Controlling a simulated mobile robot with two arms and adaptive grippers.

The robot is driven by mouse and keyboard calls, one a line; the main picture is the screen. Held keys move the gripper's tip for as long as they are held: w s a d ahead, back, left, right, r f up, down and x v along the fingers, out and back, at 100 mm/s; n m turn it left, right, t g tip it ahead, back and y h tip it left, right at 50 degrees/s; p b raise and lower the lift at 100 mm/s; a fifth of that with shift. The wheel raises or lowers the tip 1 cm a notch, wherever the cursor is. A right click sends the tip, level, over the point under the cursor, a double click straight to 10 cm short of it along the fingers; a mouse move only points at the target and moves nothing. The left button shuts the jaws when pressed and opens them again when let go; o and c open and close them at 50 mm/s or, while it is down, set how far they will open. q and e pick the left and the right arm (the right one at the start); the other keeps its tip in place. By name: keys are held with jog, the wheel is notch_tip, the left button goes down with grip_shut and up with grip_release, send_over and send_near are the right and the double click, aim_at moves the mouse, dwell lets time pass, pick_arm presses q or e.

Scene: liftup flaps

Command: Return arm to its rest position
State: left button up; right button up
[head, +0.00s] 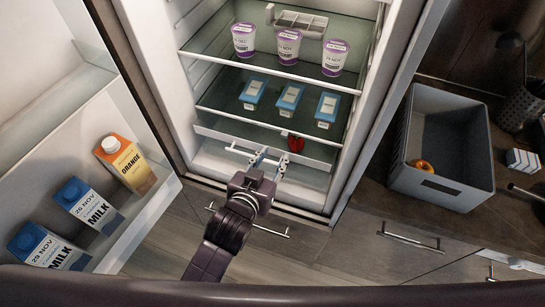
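My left gripper (268,163) is at the lower front of the open fridge, in front of the clear bottom drawer (314,163) and its white handle. Its two fingers are spread with a gap between them and nothing held. A red item (296,143) shows just behind and right of the fingers, apart from them as far as I can tell.
Fridge shelves hold yogurt cups (289,45) and blue-lidded packs (291,97). The open door (139,221) at left holds milk (89,205) and orange (127,165) cartons. A grey bin (455,185) with an orange-red item (424,166) stands on the right counter.

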pick_arm(q)
jog(key=shift+f, duration=0.1)
jog(key=s+a+f+g+y, duration=0.1)
jog(key=s+a+f+g, duration=0.2)
jog(key=f, duration=0.8)
jog(key=s+a+f+g, duration=0.1)
jog(key=s+a+f, duration=0.3)
jog(key=f, duration=0.6)
jog(key=s+a+f+g+y, duration=0.15)
jog(key=s+f, duration=0.35)
jog(key=f, duration=0.6)
jog(key=s+a+f+g, duration=0.2)
jog(key=s+a+f, duration=0.2)
jog(key=s, duration=0.6)
jog(key=s+a+f+g+y, duration=0.1)
jog(key=s+a+f+g, duration=0.1)
jog(key=s+a+f, duration=0.3)
jog(key=s+a+f+n+g, duration=0.1)
jog(key=s+a+f, duration=0.3)
jog(key=s+f, duration=0.5)
jog(key=s+g, duration=0.1)
jog(key=s, duration=0.4)
jog(key=shift+s+a+y, duration=0.3)
jog(key=shift+a+y, duration=0.05)
jog(key=shift+c, duration=0.2)
